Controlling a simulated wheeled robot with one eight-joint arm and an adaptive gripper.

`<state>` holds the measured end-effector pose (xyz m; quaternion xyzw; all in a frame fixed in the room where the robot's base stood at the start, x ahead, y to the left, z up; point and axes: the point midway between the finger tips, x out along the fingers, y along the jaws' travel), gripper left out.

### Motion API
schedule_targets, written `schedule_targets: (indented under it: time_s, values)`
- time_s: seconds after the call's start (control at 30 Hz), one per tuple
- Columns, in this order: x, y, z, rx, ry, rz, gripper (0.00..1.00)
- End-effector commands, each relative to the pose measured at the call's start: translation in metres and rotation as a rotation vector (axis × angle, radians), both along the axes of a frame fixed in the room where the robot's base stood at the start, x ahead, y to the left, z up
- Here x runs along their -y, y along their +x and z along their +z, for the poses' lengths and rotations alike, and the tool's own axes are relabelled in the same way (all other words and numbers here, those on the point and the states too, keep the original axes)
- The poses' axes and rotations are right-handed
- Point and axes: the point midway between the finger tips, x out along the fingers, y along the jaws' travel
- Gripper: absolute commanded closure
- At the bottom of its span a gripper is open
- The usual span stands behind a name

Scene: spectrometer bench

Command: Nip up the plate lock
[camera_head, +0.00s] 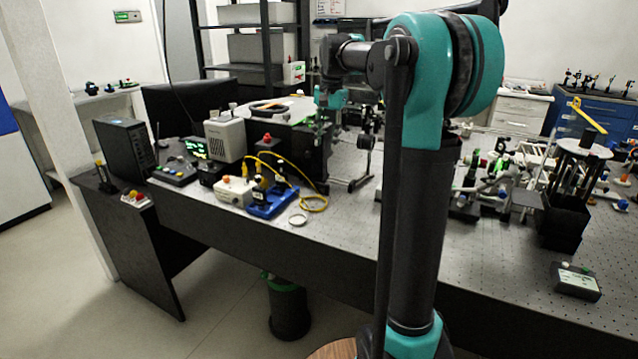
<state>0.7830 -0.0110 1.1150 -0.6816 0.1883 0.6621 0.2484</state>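I cannot pick out the plate lock for certain. A round plate with a dark ring (270,107) lies on top of the equipment at the back left of the bench, and small parts on it are too small to make out. My arm rises in front of the bench and reaches left and away from the camera, towards this equipment.
The perforated bench (350,235) carries a grey box (224,139), a blue tray (272,201), a yellow cable (316,204) and a black box (575,281). Several optical mounts crowd the right. A black computer tower (125,149) stands left. The front middle of the bench is clear.

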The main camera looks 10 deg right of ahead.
Motion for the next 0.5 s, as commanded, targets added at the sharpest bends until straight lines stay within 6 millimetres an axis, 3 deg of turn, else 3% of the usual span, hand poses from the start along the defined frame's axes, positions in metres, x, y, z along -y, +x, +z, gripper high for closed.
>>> schedule_targets:
  time_s: [0.5]
  values:
    - [-0.007,0.005,-0.095,0.000,0.000,0.000,0.65]
